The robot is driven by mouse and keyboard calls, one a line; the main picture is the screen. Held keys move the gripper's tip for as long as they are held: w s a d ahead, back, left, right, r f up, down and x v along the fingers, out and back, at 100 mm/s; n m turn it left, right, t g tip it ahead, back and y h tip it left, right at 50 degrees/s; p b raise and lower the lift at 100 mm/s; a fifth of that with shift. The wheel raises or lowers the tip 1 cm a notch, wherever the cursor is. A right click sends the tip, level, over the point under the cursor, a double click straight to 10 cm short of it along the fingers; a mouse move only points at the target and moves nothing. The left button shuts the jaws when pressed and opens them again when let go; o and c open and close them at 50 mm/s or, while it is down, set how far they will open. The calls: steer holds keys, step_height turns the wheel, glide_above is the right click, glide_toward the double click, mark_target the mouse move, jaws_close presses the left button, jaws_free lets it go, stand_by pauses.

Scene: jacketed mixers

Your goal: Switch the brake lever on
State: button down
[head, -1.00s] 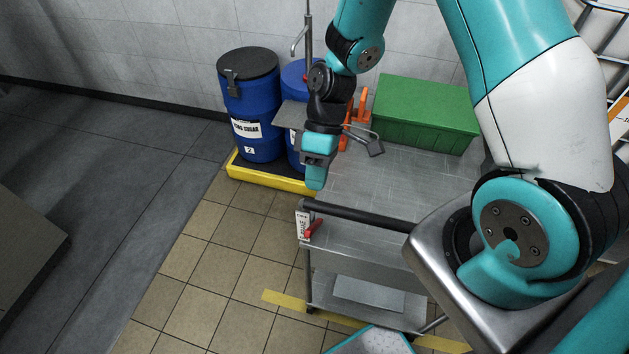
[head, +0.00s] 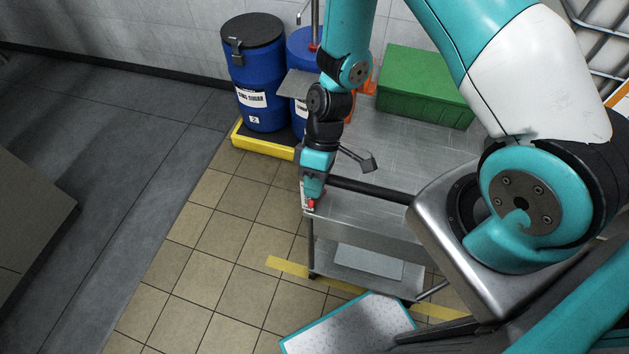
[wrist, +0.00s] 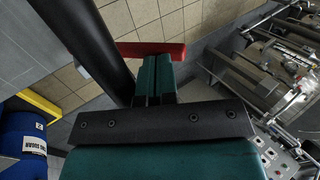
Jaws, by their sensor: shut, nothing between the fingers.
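The brake lever (head: 311,204) is a small red handle at the left end of the steel cart, by the black push bar (head: 370,190). In the wrist view it is a red bar (wrist: 172,49) lying crosswise just beyond my fingertips. My gripper (head: 313,190) is shut and empty, pointing down at the lever. Its two teal fingers (wrist: 153,72) are together in the wrist view, their tips at the red bar. I cannot tell whether they touch it. The gripper hides part of the lever and the white label beside it in the head view.
The black push bar also runs close on the left in the wrist view (wrist: 88,40). Blue drums (head: 254,80) stand on a yellow-edged pallet (head: 262,143) behind. A green box (head: 425,85) sits at the back. Tiled floor left of the cart is clear.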

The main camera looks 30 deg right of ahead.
steer(key=shift+s+a+f+b, duration=0.35)
steer(key=shift+f, duration=0.1)
steer(key=shift+s+a, duration=0.1)
steer(key=shift+r, duration=0.1)
steer(key=shift+w+d+r+p, duration=0.35)
steer(key=shift+w+d, duration=0.2)
steer(key=p+v, duration=0.2)
steer(key=v, duration=0.1)
steer(key=p+v, duration=0.2)
steer(key=v, duration=0.1)
steer(key=a+p+v, duration=0.1)
steer(key=p+v, duration=0.1)
steer(key=v, duration=0.1)
steer(key=shift+s+d+r, duration=0.1)
steer(key=shift+s+r, duration=0.25)
steer(key=shift+r, duration=0.05)
steer(key=shift+w+d+r+p, duration=0.2)
steer(key=shift+d+r+p, duration=0.1)
steer(key=shift+p, duration=0.1)
